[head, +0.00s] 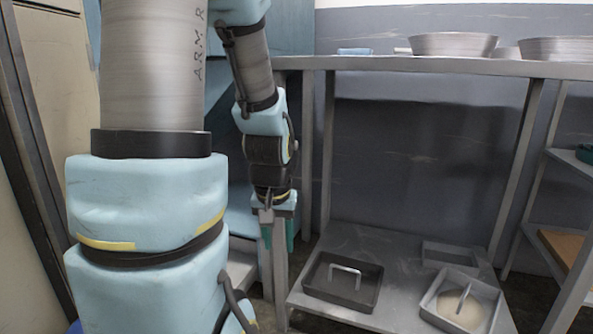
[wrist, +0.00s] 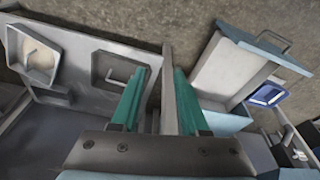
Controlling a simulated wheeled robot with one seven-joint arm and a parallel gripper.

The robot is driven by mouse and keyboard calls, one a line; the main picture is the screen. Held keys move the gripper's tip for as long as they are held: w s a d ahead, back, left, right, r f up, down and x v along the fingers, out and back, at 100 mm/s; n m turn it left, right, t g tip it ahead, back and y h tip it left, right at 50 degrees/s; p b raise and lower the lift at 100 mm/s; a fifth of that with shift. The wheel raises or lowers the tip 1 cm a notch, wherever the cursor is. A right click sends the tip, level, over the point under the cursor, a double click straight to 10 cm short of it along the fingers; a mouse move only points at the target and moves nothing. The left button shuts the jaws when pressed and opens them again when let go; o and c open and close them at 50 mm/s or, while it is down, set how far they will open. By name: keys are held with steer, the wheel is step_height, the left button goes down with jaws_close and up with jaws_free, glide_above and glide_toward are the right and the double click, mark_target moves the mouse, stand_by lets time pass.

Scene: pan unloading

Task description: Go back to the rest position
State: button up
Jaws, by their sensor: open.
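My gripper (head: 279,236) hangs pointing down beside the front-left leg of the metal table, left of its lower shelf (head: 385,318). In the wrist view, its two teal fingers (wrist: 160,76) are apart with no pan held; a grey table leg (wrist: 168,85) shows between them, and I cannot tell whether they touch it. A dark square pan (head: 342,282) with a bar handle sits on the lower shelf. A lighter grey pan (head: 437,306) with a round beige item in it sits to its right. Both pans also show at the left of the wrist view.
Metal bowls (head: 453,44) stand on the tabletop (head: 400,64). Another shallow grey tray (head: 450,253) lies at the back of the lower shelf. A shelf rack (head: 570,215) stands at the right. A pale box-like unit with a handle (wrist: 222,68) is at the wrist view's right.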

steer(key=s+a+r+p, duration=0.2)
steer(key=s+a+r, duration=0.1)
steer(key=s+r, duration=0.1)
steer(key=w+p+v, duration=0.3)
steer(key=p+v, duration=1.4)
steer(key=p, duration=0.1)
steer(key=w+d+r+p+v, duration=0.1)
steer(key=w+p+v, duration=0.3)
steer(key=p+v, duration=1.4)
steer(key=shift+w+d+r+n+g, duration=0.15)
steer(key=shift+w+r+n+g, duration=0.2)
steer(key=shift+w+r, duration=0.2)
